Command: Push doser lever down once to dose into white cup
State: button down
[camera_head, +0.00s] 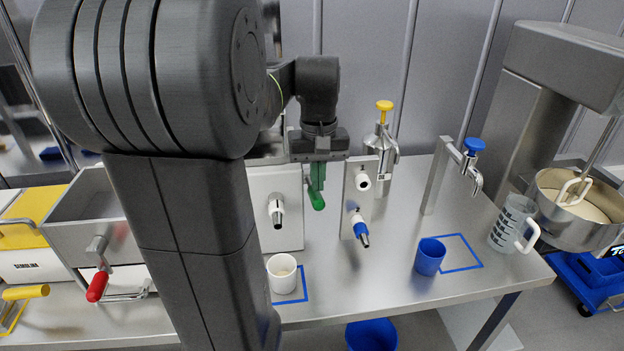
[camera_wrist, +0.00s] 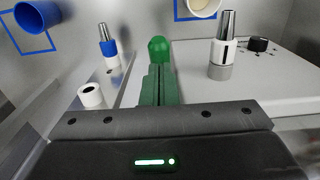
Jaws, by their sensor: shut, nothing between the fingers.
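The white doser box (camera_head: 268,185) stands on the steel table with a metal nozzle (camera_head: 276,209) on its front; the nozzle also shows in the wrist view (camera_wrist: 224,42). Its green-knobbed lever (camera_head: 317,200) is at the box's right side, and the green knob (camera_wrist: 159,49) lies straight beyond my fingertips in the wrist view. My gripper (camera_head: 316,180) points down just above the knob, shut and empty; its fingers also show in the wrist view (camera_wrist: 157,82). Contact cannot be told. The white cup (camera_head: 282,274) stands upright below the nozzle, within a blue outline; its rim shows in the wrist view (camera_wrist: 203,6).
Right of the lever is a metal plate (camera_head: 347,200) with a white knob and a blue nozzle (camera_head: 361,230). A yellow-topped pump bottle (camera_head: 383,140), a blue cup (camera_head: 430,257), a blue-knobbed tap (camera_head: 473,147) and a measuring jug (camera_head: 508,225) stand further right.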

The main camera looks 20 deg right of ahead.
jog(key=shift+r, duration=0.1)
notch_tip(320, 180, up, 5)
jog(key=p, duration=0.4)
jog(key=shift+p, duration=0.3)
jog(key=shift+f, duration=0.2)
notch_tip(320, 180, down, 6)
jog(key=b, duration=0.6)
jog(key=shift+f, duration=0.15)
jog(key=shift+a, duration=0.1)
